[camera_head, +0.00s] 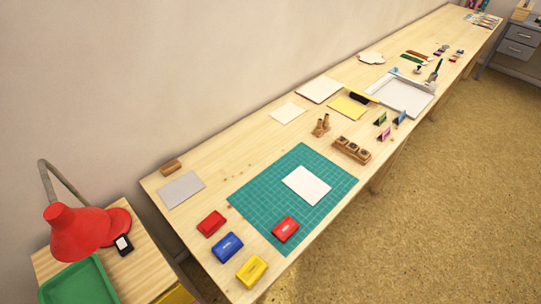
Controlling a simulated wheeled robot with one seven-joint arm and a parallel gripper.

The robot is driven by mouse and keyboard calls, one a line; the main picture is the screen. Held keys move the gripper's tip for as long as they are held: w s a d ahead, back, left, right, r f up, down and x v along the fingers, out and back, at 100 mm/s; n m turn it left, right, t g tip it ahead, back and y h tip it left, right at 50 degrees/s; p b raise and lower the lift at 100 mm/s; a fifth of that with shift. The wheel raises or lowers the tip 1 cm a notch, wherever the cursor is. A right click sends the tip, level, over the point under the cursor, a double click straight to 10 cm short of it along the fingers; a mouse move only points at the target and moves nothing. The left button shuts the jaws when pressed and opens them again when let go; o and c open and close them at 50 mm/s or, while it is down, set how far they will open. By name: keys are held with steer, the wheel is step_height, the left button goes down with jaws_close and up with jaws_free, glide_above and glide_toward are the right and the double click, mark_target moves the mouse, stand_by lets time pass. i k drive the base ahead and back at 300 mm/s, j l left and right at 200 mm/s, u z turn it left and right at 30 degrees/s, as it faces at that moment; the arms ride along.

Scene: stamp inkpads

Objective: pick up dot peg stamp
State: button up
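Small wooden peg-like pieces (321,126) stand close together on the long table, just beyond the green cutting mat. A wooden holder (352,150) with several dark-topped pieces lies to their right, near the table's front edge. I cannot tell from this distance which piece is the dot peg stamp, as no dot design shows. My gripper is not in view.
The green mat (255,198) bears white paper (306,185) and a red inkpad (285,229). Blue (227,246) and yellow (251,270) inkpads sit nearer. Small coloured upright cards (383,134) stand right of the holder. A red lamp (78,232) stands at lower left.

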mark_target(320, 123)
steer(key=i+l+u, duration=0.15)
steer(key=u, duration=0.9)
steer(key=i+l+u, duration=0.3)
steer(key=l, duration=0.35)
steer(key=l+u, duration=0.3)
steer(key=l, duration=0.4)
steer(key=i+l+u, duration=0.1)
steer(key=l+u, duration=0.2)
steer(key=l, duration=1.55)
